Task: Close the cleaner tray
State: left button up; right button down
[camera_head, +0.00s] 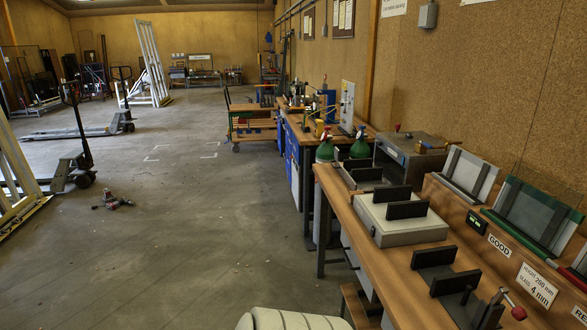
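No part is clearly marked as the cleaner tray, so I cannot tell for sure which thing it is or whether it is open. A pale grey, flat box (402,222) with two upright black plates on top sits on the wooden workbench (372,262) at the right. A smaller, low grey unit (358,177) with black parts sits behind it. Neither of my grippers is in view.
Black upright holders (450,276) stand at the bench's near end, beside a red-knobbed lever (517,312). A sloped rack (510,240) with panels and a GOOD sign lines the wall. A red and grey object (113,200) lies on the otherwise open floor at left.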

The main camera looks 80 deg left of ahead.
aim_at(364, 174)
jog(key=u, duration=2.45)
jog(key=i+j+z, duration=0.2)
jog(key=i, duration=0.35)
jog(key=i+j+z, duration=0.2)
jog(key=i+j, duration=0.25)
jog(key=i, duration=0.1)
